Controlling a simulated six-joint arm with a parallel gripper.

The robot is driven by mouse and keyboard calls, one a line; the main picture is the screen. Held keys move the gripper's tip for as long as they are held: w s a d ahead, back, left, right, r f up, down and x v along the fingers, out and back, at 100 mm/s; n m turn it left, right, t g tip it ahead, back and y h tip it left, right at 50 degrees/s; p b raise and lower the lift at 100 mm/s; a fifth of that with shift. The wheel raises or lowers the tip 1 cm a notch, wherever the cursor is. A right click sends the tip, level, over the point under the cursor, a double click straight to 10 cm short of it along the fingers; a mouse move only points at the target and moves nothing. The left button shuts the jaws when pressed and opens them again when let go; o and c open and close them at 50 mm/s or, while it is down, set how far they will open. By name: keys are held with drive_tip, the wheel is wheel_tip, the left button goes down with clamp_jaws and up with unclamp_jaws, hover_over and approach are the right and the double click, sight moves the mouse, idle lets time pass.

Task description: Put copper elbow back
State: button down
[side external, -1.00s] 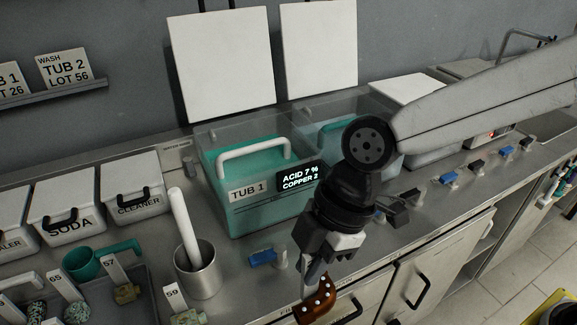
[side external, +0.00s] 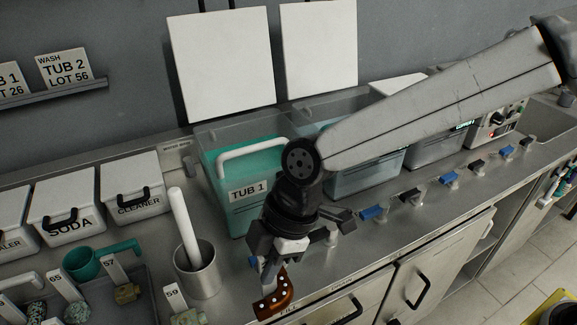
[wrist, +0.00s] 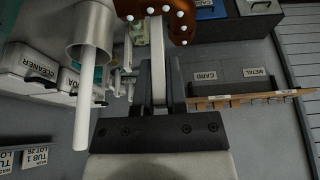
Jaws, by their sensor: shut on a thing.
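The copper elbow (side external: 275,297) is a curved orange-brown piece dotted with white spots. It hangs below my gripper (side external: 271,266) near the counter's front edge in the side view. In the wrist view the elbow (wrist: 180,24) is at the top, partly cut off. My gripper (wrist: 160,85) is shut on a pale flat stem that runs to the elbow. A grey tray (side external: 140,308) at the lower left holds other fittings with numbered tags, such as 59 (side external: 173,300) and 57 (side external: 112,268).
A metal cup (side external: 198,270) with a white rod stands left of my gripper. Tub 1 (side external: 236,208), with green liquid, is behind it. White lidded boxes (side external: 137,190) line the back left. Blue and black valve handles (side external: 372,213) line the front edge to the right.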

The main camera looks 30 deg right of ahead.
drive_tip(key=w+a+f, duration=0.4)
drive_tip(key=w+f, duration=0.1)
drive_tip(key=f, duration=0.1)
drive_tip(key=shift+w+a+f, duration=0.25)
drive_tip(key=shift+a, duration=0.05)
drive_tip(key=shift+f, duration=0.1)
drive_tip(key=shift+w+a+f, duration=0.1)
drive_tip(key=shift+f, duration=0.8)
drive_tip(key=shift+w+a+f, duration=0.1)
drive_tip(key=shift+f, duration=0.75)
drive_tip(key=shift+f, duration=0.15)
drive_tip(key=c, duration=0.7)
unclamp_jaws()
drive_tip(key=shift+o, duration=0.2)
